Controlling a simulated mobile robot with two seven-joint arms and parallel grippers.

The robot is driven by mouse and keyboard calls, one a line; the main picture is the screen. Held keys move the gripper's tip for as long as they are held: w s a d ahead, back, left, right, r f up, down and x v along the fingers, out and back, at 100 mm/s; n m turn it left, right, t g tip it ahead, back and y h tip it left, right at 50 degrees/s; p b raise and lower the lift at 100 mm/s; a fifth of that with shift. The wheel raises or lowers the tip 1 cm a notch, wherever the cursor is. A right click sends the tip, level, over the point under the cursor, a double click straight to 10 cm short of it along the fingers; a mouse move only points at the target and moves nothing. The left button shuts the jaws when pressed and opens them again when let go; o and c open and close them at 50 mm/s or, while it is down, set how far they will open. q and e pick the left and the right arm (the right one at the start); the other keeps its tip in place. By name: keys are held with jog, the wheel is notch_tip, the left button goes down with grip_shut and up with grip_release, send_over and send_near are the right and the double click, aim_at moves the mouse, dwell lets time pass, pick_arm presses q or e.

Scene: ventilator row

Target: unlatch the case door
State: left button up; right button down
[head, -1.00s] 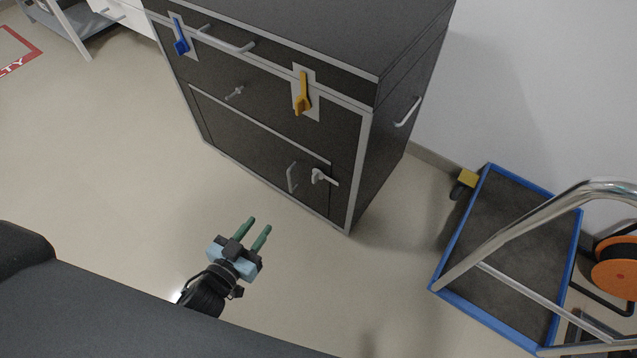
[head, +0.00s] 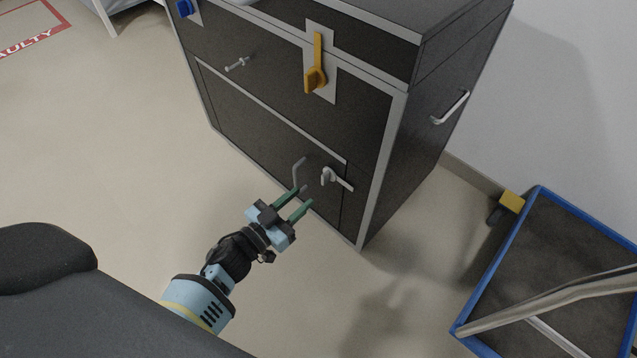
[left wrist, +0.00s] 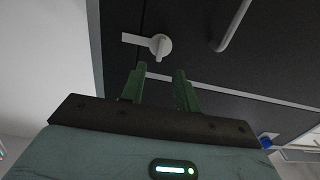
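The dark case (head: 375,130) with grey edging stands ahead of me. Its low door (head: 255,122) has a grey bar handle (head: 297,172) and, to the right of it, a light grey turn latch (head: 328,176). The latch lever points right across the door's edge onto the frame; it also shows in the left wrist view (left wrist: 158,45). My left gripper (head: 307,197) is open and empty, with its green fingers just in front of and below the latch and handle, apparently not touching. The fingers also show in the left wrist view (left wrist: 160,76). My right gripper is not in view.
A yellow latch (head: 316,76) and a blue latch (head: 185,8) sit higher on the case, with a small metal knob (head: 237,64) between. A blue-edged cart (head: 540,270) with a metal rail stands at the right. The floor left of the case is clear.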

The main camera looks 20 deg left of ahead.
aim_at(322, 180)
pick_arm(q)
jog(key=b+x, duration=0.1)
jog(key=x, duration=0.5)
jog(key=shift+f+b, duration=0.15)
jog(key=shift+b, duration=0.2)
jog(key=shift+w+d, duration=0.15)
jog(key=shift+w, duration=0.35)
jog(key=c, duration=0.7)
grip_shut()
